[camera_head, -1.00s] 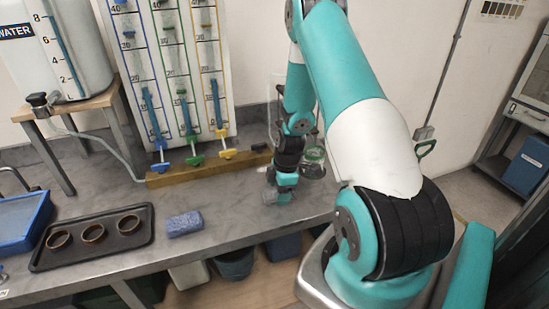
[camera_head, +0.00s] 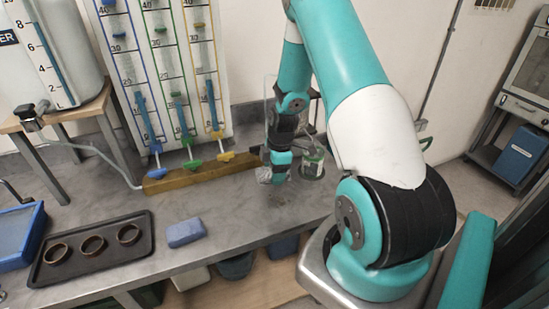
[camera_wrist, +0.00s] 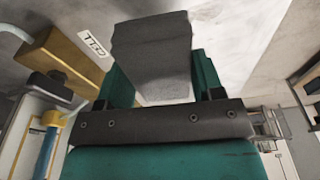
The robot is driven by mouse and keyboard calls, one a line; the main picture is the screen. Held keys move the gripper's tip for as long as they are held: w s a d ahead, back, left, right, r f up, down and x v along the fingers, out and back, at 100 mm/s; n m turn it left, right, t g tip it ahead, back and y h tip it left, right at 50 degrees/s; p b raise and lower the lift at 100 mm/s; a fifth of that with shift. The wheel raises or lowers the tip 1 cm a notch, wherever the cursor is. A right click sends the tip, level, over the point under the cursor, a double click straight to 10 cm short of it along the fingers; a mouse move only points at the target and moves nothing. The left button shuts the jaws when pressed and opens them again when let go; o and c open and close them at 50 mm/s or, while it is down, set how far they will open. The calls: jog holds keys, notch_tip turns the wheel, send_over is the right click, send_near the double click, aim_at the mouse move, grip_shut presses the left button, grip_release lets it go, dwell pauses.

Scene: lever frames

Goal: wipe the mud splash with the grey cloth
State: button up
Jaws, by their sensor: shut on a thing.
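My gripper (camera_head: 276,176) is over the grey bench, in front of the wooden rail. It is shut on the grey cloth (camera_wrist: 152,50), which sticks out between the two teal fingers in the wrist view. In the head view a small part of the cloth (camera_head: 264,174) shows at the left of the fingers. A faint dark patch, possibly the mud splash (camera_head: 277,196), lies on the bench just below the gripper. Its edges are too faint to tell.
A wooden rail (camera_head: 185,178) with coloured gauge levers stands behind. A glass jar (camera_head: 313,166) is close to the right of the gripper. A blue sponge-like block (camera_head: 186,233) and a black tray (camera_head: 118,262) with three rings are at left. Bench between is clear.

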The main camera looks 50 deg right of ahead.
jog(key=shift+r+p, duration=0.9)
jog(key=shift+r, duration=0.7)
